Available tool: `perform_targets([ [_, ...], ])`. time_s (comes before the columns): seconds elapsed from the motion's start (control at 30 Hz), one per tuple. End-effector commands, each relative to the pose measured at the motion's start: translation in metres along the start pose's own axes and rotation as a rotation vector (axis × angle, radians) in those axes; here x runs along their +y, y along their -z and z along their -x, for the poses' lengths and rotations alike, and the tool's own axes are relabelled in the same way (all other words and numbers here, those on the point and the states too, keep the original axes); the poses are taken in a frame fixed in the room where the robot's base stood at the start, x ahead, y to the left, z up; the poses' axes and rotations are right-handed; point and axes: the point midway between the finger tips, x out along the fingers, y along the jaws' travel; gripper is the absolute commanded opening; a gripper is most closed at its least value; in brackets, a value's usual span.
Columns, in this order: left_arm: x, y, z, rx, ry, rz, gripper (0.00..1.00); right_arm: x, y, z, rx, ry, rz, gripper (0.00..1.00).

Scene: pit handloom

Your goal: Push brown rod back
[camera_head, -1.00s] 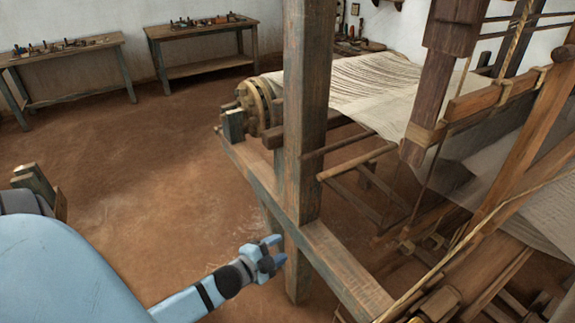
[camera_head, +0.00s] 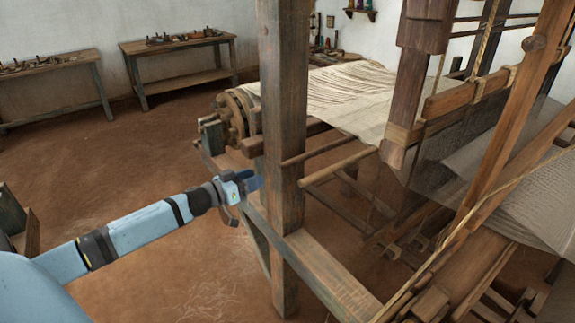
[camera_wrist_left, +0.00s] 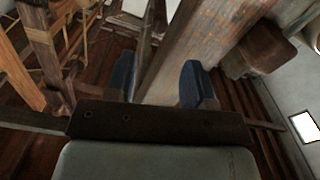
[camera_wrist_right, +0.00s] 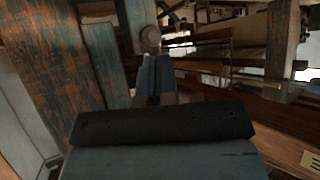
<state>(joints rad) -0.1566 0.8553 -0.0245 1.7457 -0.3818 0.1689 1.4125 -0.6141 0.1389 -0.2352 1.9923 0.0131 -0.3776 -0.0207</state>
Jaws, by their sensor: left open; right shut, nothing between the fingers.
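Two brown rods run back to the right from the upright post in the head view. A lighter brown rod (camera_head: 340,166) has its near end free just right of the post. A thinner, darker rod (camera_head: 318,149) lies behind it. I cannot tell which one is meant. My left gripper (camera_head: 250,184) is open beside the post's left face, apart from both rods. In the left wrist view, its blue fingers (camera_wrist_left: 162,82) stand apart with wood beyond them. My right gripper (camera_wrist_right: 155,78) is shut and empty in the right wrist view, and out of the head view.
The thick upright post (camera_head: 284,120) stands between my left gripper and the rods. A lower beam (camera_head: 320,265) runs along the loom's side. A wooden wheel (camera_head: 235,115) and stretched cloth (camera_head: 340,90) lie beyond. The floor (camera_head: 130,160) on the left is clear.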

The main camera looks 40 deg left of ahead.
Motion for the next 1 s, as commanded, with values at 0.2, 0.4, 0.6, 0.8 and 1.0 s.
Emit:
perform_targets([
  [0.2, 0.000, 0.003, -0.035, 0.004, 0.001, -0.001, 0.48, 0.000, 0.007, 0.004, 0.004, 0.000, 0.000, 0.00],
  [0.4, 0.000, 0.003, -0.070, 0.004, 0.002, -0.001, 0.48, 0.000, 0.011, 0.006, 0.005, 0.000, 0.000, 0.00],
  [0.6, 0.001, 0.003, -0.102, 0.003, 0.001, -0.001, 0.48, 0.000, 0.013, 0.008, 0.003, 0.000, 0.000, 0.00],
  [0.8, 0.000, 0.001, -0.121, 0.002, 0.002, -0.002, 0.48, 0.000, 0.013, 0.009, 0.000, 0.000, 0.000, 0.00],
  [1.0, 0.000, 0.000, -0.126, 0.000, 0.001, -0.002, 0.48, 0.000, 0.012, 0.009, -0.001, -0.001, 0.000, 0.00],
])
